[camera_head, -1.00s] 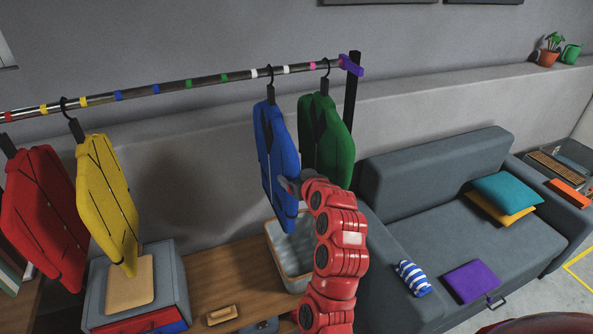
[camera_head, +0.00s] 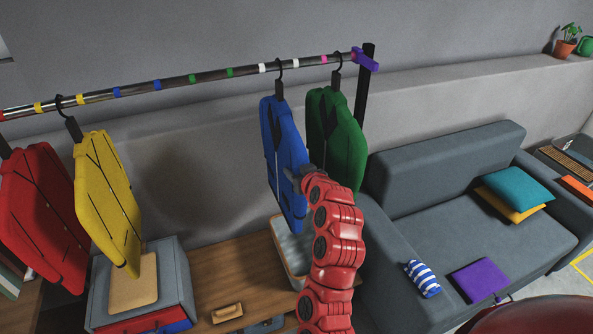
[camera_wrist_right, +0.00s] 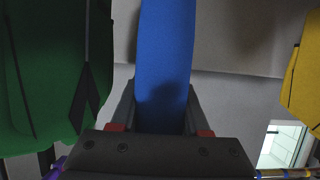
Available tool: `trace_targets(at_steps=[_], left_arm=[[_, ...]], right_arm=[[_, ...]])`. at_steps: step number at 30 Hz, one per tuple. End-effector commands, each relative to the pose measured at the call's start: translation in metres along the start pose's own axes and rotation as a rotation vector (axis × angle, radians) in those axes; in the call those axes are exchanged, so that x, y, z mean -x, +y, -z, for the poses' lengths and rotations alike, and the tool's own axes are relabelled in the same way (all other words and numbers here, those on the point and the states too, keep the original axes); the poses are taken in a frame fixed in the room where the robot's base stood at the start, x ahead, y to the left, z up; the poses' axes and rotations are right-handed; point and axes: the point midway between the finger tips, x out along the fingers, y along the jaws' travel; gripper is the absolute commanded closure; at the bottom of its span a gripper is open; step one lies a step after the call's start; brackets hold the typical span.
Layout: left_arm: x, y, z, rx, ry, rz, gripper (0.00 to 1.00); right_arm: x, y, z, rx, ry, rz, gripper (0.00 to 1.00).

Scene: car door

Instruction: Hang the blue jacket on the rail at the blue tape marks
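The blue jacket (camera_head: 282,150) hangs upright on a black hanger, its hook over the rail (camera_head: 208,76) between the two white tape marks (camera_head: 278,66). The two blue tape marks (camera_head: 137,88) are further left on the rail, with bare rail between them. My right gripper (camera_head: 296,178) is at the jacket's lower right edge in the head view. In the right wrist view the blue jacket (camera_wrist_right: 164,65) fills the space between the fingers of my right gripper (camera_wrist_right: 162,105), which look closed against both sides. My left gripper is in neither view.
A green jacket (camera_head: 337,135) hangs close right of the blue one, near the purple rail end (camera_head: 366,60). Yellow (camera_head: 104,195) and red (camera_head: 42,215) jackets hang at left. A bin (camera_head: 289,262) stands below. The space under the blue marks is clear down to the wooden top (camera_head: 215,275).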

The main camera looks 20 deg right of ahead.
Motion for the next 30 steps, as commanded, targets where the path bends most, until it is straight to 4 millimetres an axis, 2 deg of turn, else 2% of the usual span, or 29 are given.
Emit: trace_targets(at_steps=[1, 7, 30], left_arm=[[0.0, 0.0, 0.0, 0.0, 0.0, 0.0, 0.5], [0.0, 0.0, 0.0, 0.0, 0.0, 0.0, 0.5], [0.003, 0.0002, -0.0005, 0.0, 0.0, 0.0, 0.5]], right_arm=[[0.0, 0.0, 0.0001, 0.0, 0.0, 0.0, 0.65], [0.0, -0.0001, 0.0002, 0.0, 0.0, 0.0, 1.0], [0.0034, -0.0001, 0.0091, -0.001, 0.006, 0.0, 1.0]])
